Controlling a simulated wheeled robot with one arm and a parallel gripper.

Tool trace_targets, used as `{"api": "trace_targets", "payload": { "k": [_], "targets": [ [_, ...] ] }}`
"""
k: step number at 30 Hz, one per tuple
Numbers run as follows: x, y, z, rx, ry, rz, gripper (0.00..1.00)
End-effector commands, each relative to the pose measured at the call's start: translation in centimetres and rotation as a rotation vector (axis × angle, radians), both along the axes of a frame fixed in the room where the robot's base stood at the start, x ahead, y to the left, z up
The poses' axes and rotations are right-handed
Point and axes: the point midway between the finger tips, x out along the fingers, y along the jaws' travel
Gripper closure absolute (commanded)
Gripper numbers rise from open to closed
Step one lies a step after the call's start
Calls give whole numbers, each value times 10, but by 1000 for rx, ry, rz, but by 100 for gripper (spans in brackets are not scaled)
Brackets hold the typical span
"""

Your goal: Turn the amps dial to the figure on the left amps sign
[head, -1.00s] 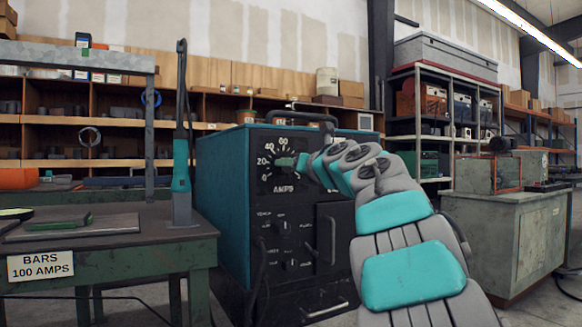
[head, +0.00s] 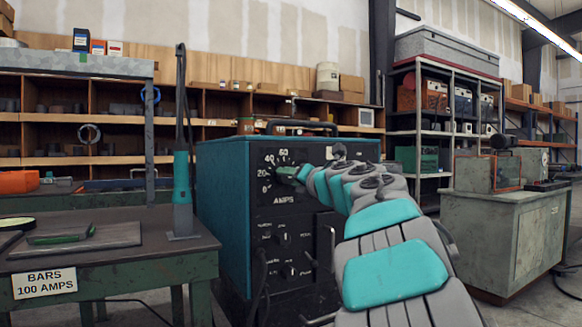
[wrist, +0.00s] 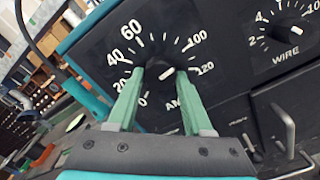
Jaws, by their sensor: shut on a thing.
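The amps dial (wrist: 166,74) is a dark knob with a white pointer mark on the black front of a teal-sided machine (head: 222,205). Its scale runs from 0 at lower left to 120 at right. The mark appears to slant toward the upper right, near the 100 side. My gripper (wrist: 160,72) has its green fingers on either side of the knob, shut on it. In the head view my gripper (head: 290,174) hides most of the knob. The left amps sign (head: 44,283), on the bench front, reads "BARS 100 AMPS".
A wire dial (wrist: 279,33) sits to the right of the amps dial in the wrist view. Below are smaller knobs (head: 284,238) and a metal handle (wrist: 283,130). The workbench (head: 135,265) stands left of the machine, with a teal-handled torch (head: 181,190) upright on it.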

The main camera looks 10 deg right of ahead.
Motion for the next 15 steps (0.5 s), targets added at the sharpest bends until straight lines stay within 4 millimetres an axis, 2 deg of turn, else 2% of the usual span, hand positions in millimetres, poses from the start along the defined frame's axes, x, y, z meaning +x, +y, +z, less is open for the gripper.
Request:
{"api": "trace_targets", "payload": {
  "k": [1, 15],
  "targets": [
    [0, 0, 7, 44, 16, -2, 100],
    [0, 0, 6, 433, 140, -1, 100]
  ]
}}
